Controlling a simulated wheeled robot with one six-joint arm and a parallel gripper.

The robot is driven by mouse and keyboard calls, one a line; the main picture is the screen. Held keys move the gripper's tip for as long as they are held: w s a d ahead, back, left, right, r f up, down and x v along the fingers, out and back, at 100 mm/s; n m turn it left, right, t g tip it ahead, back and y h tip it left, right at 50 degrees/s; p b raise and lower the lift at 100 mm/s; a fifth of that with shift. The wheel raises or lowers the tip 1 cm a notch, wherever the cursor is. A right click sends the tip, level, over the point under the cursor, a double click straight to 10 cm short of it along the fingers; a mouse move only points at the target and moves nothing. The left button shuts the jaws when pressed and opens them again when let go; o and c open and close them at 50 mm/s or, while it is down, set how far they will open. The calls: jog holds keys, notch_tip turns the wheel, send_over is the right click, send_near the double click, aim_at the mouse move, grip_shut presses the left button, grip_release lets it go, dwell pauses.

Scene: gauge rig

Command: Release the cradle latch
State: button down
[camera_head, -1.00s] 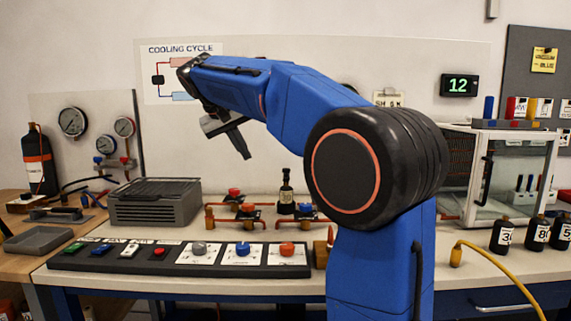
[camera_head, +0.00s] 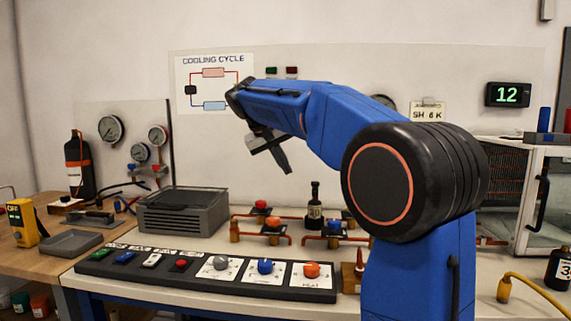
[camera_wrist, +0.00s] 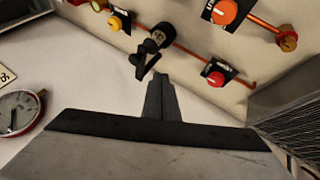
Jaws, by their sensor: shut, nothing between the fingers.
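No part can be made out for certain as the cradle latch. On the wooden bench at the left of the head view lies a low grey metal fixture (camera_head: 95,218) with a raised part; I cannot tell whether it is the cradle. A black cylinder with an orange band (camera_head: 79,165) stands behind it. My gripper (camera_head: 287,168) is shut and empty, held in the air above the white bench and well to the right of the fixture. Its closed fingers (camera_wrist: 158,95) also show in the wrist view, with nothing between them.
A yellow meter reading OFF (camera_head: 21,223) and a grey tray (camera_head: 71,243) are on the wooden bench. Gauges (camera_head: 111,129) are behind.

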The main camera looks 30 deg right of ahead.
aim_at(315, 185)
jog(key=d+f, duration=0.5)
jog(key=d, duration=0.2)
jog(key=shift+w, duration=0.15)
jog(key=shift+d, duration=0.2)
